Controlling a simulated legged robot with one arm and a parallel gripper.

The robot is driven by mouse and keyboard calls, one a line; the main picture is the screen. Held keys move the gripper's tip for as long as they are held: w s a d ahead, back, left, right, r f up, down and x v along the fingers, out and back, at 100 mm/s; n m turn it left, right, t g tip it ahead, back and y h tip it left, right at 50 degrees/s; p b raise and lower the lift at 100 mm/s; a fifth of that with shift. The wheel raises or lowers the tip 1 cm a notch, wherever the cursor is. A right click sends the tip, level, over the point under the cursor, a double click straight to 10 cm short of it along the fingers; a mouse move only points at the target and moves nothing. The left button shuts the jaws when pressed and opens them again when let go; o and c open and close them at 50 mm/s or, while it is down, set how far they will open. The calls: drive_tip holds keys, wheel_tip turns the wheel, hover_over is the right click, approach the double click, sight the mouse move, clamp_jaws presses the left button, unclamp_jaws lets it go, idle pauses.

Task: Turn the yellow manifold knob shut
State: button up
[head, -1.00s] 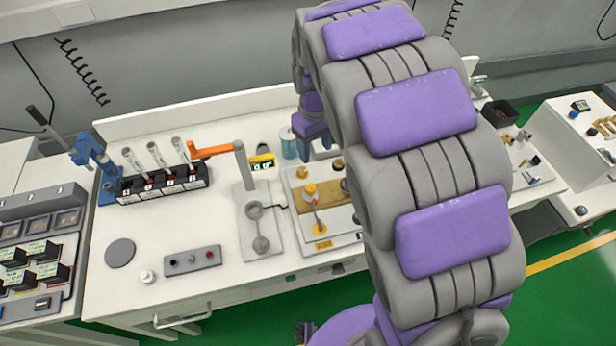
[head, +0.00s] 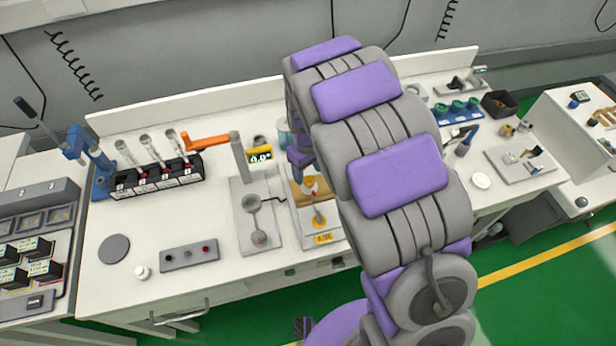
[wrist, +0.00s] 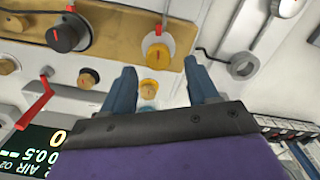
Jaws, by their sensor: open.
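In the wrist view, a yellow knob (wrist: 157,52) with a pale collar sits on the brass manifold plate (wrist: 115,62). A red pointer or lever rises beside it at the top edge. My gripper (wrist: 162,76) is open, its two blue-grey fingers apart and empty, with the yellow knob just beyond the tips. A smaller yellow-orange fitting (wrist: 148,88) shows between the fingers. In the head view the manifold (head: 302,204) is partly behind my arm, with a yellow knob (head: 319,222) near its front.
A black knob (wrist: 68,33) with a red pointer is on the same plate. A grey stand with an orange-armed post (head: 238,158) is left of the manifold. A row of black vaporiser blocks (head: 158,180) stands farther left.

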sight(309, 179)
drive_tip(key=shift+d+f, duration=0.15)
drive_tip(key=shift+f, duration=1.35)
